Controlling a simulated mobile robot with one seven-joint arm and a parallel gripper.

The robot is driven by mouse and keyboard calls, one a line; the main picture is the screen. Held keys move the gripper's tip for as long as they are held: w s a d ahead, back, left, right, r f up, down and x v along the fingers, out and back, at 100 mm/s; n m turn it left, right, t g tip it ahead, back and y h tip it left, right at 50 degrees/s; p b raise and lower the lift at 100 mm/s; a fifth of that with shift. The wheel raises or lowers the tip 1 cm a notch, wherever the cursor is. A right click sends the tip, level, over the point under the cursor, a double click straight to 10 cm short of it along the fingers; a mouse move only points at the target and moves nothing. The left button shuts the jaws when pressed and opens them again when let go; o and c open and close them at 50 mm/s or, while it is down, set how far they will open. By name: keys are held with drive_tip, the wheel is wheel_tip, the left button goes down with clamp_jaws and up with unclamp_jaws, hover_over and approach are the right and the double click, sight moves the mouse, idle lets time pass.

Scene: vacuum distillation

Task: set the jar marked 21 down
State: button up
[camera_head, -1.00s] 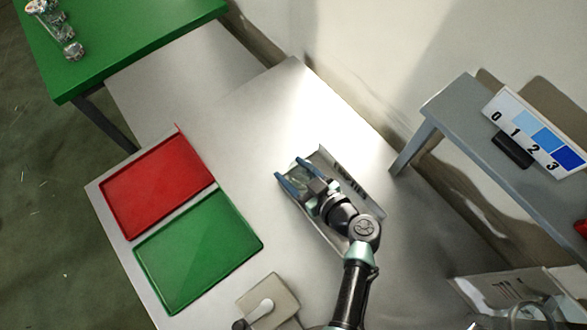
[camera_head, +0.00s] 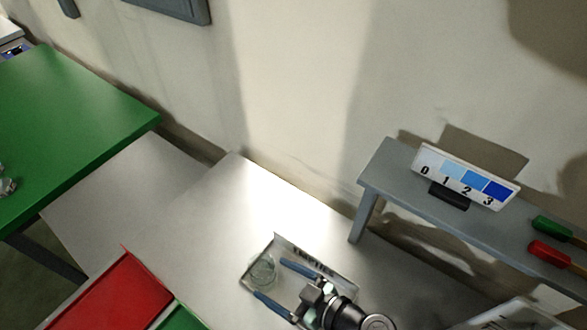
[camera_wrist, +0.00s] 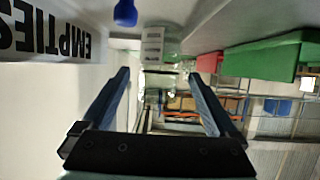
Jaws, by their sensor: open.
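A clear glass jar (camera_head: 263,271) stands upright at the left end of the tray marked EMPTIES (camera_head: 345,277). In the wrist view the jar (camera_wrist: 158,85) is just beyond my fingertips, with a pale label on it. Its number is too small to read. My gripper (camera_head: 270,279) is open, its two blue fingers pointing at the jar from the right. In the wrist view my gripper (camera_wrist: 158,78) has empty space between its fingers, and the jar looks free of them. The tray's EMPTIES sign (camera_wrist: 45,40) is close on the left there.
A red tray (camera_head: 95,295) and a green tray (camera_head: 182,318) lie at the front left of the bench. A grey shelf (camera_head: 385,180) with a 0-to-3 blue colour scale (camera_head: 465,178) stands at the right. The bench behind the jar is clear. A green table (camera_head: 70,120) is at the left.

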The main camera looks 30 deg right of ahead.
drive_tip(key=shift+v, duration=2.35)
drive_tip(key=w+a+r+t+h, duration=0.1)
drive_tip(key=w+r+t+h, duration=0.1)
drive_tip(key=w+r, duration=1)
drive_tip(key=w+r+t+h, duration=0.15)
drive_tip(key=w+r, duration=0.55)
drive_tip(key=r, duration=0.8)
drive_tip(key=s+a+r+m+t, duration=0.1)
drive_tip(key=a+r+t, duration=0.25)
drive_tip(key=r, duration=0.85)
drive_tip(key=s+a+r+t, duration=0.1)
drive_tip(key=a+r+t, duration=0.25)
drive_tip(key=r, duration=0.85)
drive_tip(key=s+a+r+m+t, duration=0.1)
drive_tip(key=s+a+r+t, duration=0.1)
drive_tip(key=r, duration=0.4)
drive_tip(key=s+a+r+m+t+h, duration=0.1)
drive_tip(key=s+a+r+m+t, duration=0.1)
drive_tip(key=s+a+r, duration=0.2)
drive_tip(key=s+r, duration=0.3)
drive_tip(key=shift+s+r, duration=0.3)
drive_tip(key=shift+r, duration=0.05)
